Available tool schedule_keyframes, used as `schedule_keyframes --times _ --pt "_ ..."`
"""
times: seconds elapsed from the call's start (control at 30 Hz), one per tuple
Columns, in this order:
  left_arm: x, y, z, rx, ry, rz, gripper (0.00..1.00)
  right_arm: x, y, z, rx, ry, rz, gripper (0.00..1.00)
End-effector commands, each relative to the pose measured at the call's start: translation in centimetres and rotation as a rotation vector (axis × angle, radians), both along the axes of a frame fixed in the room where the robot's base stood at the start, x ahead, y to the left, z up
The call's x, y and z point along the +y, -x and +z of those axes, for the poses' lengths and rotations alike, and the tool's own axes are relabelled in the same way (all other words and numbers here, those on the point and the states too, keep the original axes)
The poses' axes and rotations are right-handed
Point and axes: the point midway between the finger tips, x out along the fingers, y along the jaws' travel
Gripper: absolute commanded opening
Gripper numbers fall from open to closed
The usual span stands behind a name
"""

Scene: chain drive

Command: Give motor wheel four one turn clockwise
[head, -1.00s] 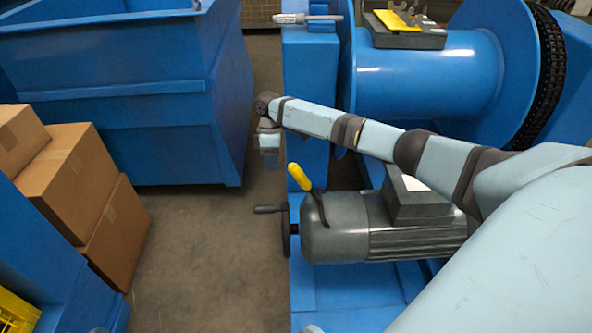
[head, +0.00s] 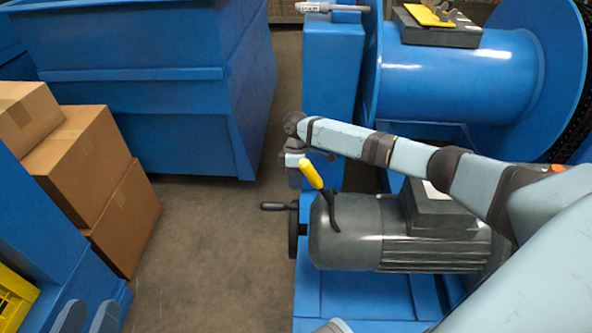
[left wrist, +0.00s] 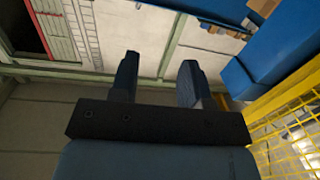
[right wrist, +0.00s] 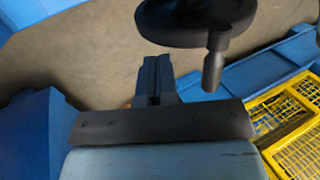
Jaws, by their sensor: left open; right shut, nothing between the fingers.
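The motor wheel (head: 293,236) is a dark handwheel on the left end of a grey motor (head: 375,232). Its black crank handle (head: 274,206) sticks out to the left near the top. No number on it is readable. In the right wrist view the wheel (right wrist: 190,32) is ahead, with the handle (right wrist: 213,65) pointing towards the camera. My right gripper (head: 294,182) is shut and empty, just above the wheel; its fingers (right wrist: 153,72) are apart from the handle, to its left. My left gripper (head: 88,317) is open and empty at the lower left, far from the wheel.
A yellow-handled lever (head: 311,175) stands on the motor beside my right gripper. A blue drum (head: 455,75) is behind. Cardboard boxes (head: 85,160) and a blue bin (head: 150,130) are at the left. The floor (head: 215,240) left of the wheel is clear.

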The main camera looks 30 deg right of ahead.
Motion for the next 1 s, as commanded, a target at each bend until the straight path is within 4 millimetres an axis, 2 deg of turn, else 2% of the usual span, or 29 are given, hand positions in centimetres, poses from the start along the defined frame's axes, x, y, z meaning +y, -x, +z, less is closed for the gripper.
schedule_keyframes --times 0.03,0.1,0.33,0.73,0.87,0.9,1.0 --pt "0.1 -0.3 -0.4 -0.029 -0.015 0.000 0.43 0.2 0.4 -1.5 0.001 0.000 0.001 0.00" --pt "0.3 -0.5 -0.2 -0.051 -0.030 0.002 0.43 0.9 1.3 -0.9 -0.002 -0.001 0.002 0.00" --pt "0.5 -0.9 0.1 -0.109 -0.059 0.005 0.43 2.3 3.1 -0.6 -0.001 0.000 0.002 0.00" --pt "0.5 -0.9 0.3 -0.120 -0.065 0.006 0.43 2.5 3.4 -0.4 0.000 0.000 0.000 0.00" --pt "0.5 -0.9 1.1 -0.108 -0.056 0.001 0.43 2.6 3.5 0.0 0.000 0.000 0.000 0.00" --pt "0.4 -0.9 1.5 -0.095 -0.048 -0.003 0.43 2.7 3.6 0.2 0.001 -0.001 0.000 0.00" --pt "-0.1 0.4 0.8 0.034 0.019 0.002 0.43 3.0 3.9 0.7 0.002 -0.002 0.000 0.00"
